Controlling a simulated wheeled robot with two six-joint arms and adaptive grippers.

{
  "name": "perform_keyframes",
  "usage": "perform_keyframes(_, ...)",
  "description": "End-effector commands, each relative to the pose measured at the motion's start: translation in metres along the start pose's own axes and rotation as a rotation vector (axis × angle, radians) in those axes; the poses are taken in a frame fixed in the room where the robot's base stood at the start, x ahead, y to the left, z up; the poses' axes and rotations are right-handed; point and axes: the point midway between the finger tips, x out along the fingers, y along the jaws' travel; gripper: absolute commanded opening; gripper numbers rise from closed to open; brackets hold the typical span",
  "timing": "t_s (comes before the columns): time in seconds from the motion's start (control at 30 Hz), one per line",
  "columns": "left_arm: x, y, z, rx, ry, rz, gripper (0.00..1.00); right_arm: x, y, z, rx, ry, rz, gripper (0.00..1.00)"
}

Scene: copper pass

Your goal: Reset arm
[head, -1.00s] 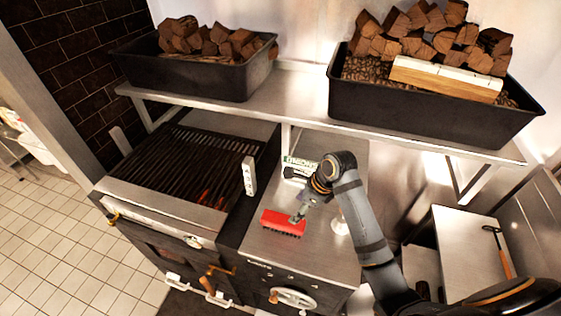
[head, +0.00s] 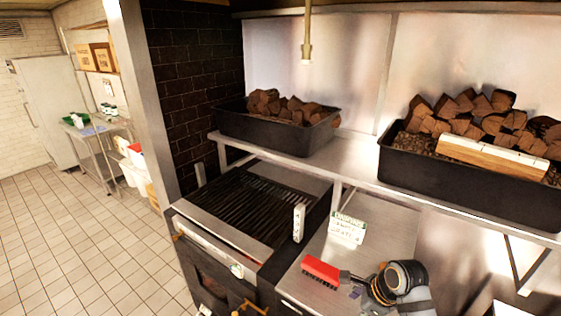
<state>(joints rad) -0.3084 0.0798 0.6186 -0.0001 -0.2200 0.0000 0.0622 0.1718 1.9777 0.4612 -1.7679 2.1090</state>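A red-headed brush (head: 321,271) is at the left side of the steel counter (head: 387,237), right of the grill; its dark handle points right toward my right gripper. My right gripper (head: 362,287) is low in the head view, at the handle end of the brush. The wrist and picture edge partly hide its fingers, so I cannot tell whether they are shut on the handle or only beside it. My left gripper is not in view.
The grill (head: 250,207) stands left of the counter, with a white-faced upright block (head: 299,222) at its right edge. A lettered sign (head: 347,228) stands behind the brush. Black wood bins (head: 270,133) (head: 455,182) sit on the shelf above. Tiled floor (head: 80,225) is open at left.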

Motion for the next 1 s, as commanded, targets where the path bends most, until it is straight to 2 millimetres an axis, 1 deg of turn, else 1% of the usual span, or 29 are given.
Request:
perform_keyframes(0.03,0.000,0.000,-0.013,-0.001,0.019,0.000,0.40,0.002,0.005,-0.004,-0.053,0.008,-0.003,0.71)
perform_keyframes(0.1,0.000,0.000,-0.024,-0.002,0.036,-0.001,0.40,0.004,0.011,-0.009,-0.146,0.023,-0.012,0.71)
perform_keyframes(0.2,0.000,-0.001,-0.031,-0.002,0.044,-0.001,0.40,0.005,0.021,-0.017,-0.300,0.048,-0.023,0.71)
perform_keyframes(0.27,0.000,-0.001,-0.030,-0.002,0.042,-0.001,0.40,0.006,0.028,-0.023,-0.406,0.068,-0.028,0.71)
perform_keyframes(0.37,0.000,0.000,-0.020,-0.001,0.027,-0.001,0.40,0.007,0.042,-0.034,-0.611,0.105,-0.034,0.71)
perform_keyframes(0.47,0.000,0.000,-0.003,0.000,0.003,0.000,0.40,0.005,0.059,-0.048,-0.869,0.157,-0.029,0.71)
perform_keyframes(0.5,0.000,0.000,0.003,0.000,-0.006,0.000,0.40,0.004,0.066,-0.054,-0.984,0.181,-0.023,0.71)
perform_keyframes(0.6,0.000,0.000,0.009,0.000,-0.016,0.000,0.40,-0.002,0.083,-0.067,-1.258,0.240,0.000,0.71)
perform_keyframes(0.7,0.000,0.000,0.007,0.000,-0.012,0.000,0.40,-0.009,0.095,-0.077,-1.487,0.290,0.033,0.71)
perform_keyframes(0.8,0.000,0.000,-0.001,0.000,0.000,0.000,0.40,-0.015,0.106,-0.086,-1.680,0.332,0.070,0.71)
perform_keyframes(0.9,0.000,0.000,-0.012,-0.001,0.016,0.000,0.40,-0.022,0.115,-0.093,-1.854,0.368,0.112,0.71)
perform_keyframes(1.0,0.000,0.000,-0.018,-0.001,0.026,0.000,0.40,-0.030,0.123,-0.099,-2.015,0.401,0.158,0.71)
